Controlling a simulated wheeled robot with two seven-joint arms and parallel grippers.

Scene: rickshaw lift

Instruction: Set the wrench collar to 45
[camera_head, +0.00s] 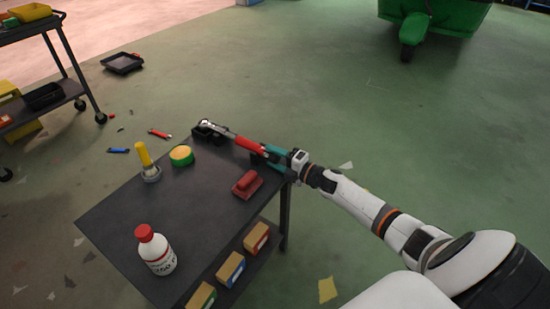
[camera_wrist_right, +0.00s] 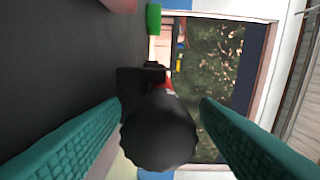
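The wrench (camera_head: 246,143) has a silver head, a red handle and a dark end. It lies along the far edge of the dark table, its head on a black holder (camera_head: 206,134). My right gripper (camera_head: 270,153), with teal fingers, is at the handle end nearest my arm. In the right wrist view the wrench's round black end (camera_wrist_right: 158,132) sits between the spread fingers (camera_wrist_right: 160,105). The fingers look open around it; contact cannot be told for certain. The collar's scale is not readable. My left gripper is not in view.
On the table (camera_head: 195,205) are a red block-like tool (camera_head: 247,184), a green-yellow round tin (camera_head: 181,155), a yellow-handled tool (camera_head: 146,160) and a red-capped white bottle (camera_head: 155,250). Boxes (camera_head: 230,269) sit on the lower shelf. A cart (camera_head: 45,85) stands at the left.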

